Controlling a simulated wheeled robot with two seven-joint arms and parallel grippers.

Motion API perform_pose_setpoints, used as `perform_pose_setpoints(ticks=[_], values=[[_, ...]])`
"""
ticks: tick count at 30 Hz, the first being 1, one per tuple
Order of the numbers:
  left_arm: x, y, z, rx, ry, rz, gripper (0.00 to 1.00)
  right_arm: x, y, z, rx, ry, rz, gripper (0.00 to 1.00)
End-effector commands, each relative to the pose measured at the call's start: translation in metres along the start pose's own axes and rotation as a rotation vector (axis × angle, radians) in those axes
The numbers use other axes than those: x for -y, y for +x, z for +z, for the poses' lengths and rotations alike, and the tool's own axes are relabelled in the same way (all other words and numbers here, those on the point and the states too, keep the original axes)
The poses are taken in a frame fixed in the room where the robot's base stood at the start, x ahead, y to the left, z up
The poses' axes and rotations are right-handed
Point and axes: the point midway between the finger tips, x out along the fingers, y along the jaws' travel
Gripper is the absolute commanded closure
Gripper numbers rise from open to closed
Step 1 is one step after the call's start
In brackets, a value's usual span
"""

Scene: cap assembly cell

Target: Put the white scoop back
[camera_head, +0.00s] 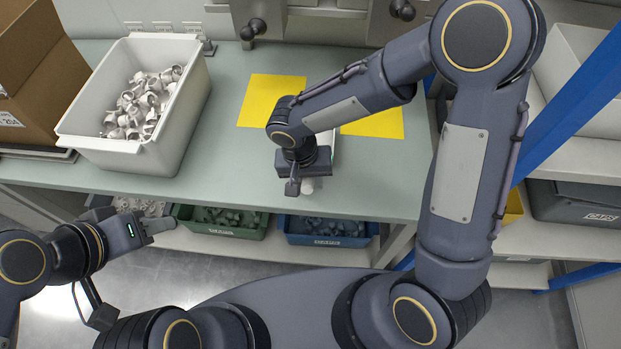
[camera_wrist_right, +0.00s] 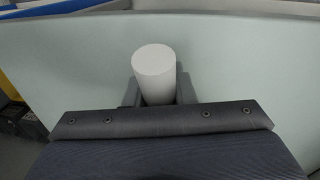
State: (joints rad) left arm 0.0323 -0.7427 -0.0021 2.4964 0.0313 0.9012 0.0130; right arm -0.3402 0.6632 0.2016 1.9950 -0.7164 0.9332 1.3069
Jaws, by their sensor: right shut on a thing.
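The white scoop (camera_wrist_right: 155,75) shows in the right wrist view as a round white handle end between the fingers of my right gripper (camera_wrist_right: 158,95). In the head view my right gripper (camera_head: 302,184) is over the front part of the bench, shut on the scoop. A small white part of the scoop shows just below the gripper; the arm hides most of it, and I cannot tell whether it touches the bench. My left gripper (camera_head: 158,225) is empty at the lower left, in front of the bench edge; whether its fingers are apart is unclear.
A white bin (camera_head: 187,119) of loose pale parts stands at the bench's left, beside a cardboard box (camera_head: 45,75). Yellow sheets (camera_head: 268,100) lie on the bench (camera_head: 225,165), partly behind my right arm. A green bin (camera_head: 222,231) and a blue bin (camera_head: 326,240) sit below the front edge.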

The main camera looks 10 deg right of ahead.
Motion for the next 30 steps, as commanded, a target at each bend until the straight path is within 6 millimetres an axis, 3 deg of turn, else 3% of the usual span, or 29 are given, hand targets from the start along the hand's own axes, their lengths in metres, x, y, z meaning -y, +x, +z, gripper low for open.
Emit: perform_pose_setpoints(ticks=[11, 12, 17, 26, 30], values=[[0.001, 0.003, 0.002, 0.0, 0.0, 0.0, 0.64, 0.001, 0.005, 0.0, -0.002, 0.001, -0.001, 1.0], [0.002, 0.003, 0.002, 0.0, 0.0, 0.0, 0.64, 0.001, 0.005, 0.0, -0.001, 0.001, 0.0, 0.76], [0.001, 0.002, 0.001, 0.0, 0.0, 0.0, 0.64, 0.001, 0.004, 0.0, -0.001, 0.001, -0.001, 0.55], [0.0, 0.0, 0.0, 0.0, 0.0, 0.0, 0.64, 0.001, 0.002, 0.0, -0.001, 0.001, -0.001, 0.55], [-0.001, -0.001, -0.001, 0.0, 0.0, 0.0, 0.64, 0.001, -0.01, -0.001, -0.004, 0.003, -0.003, 0.55]])
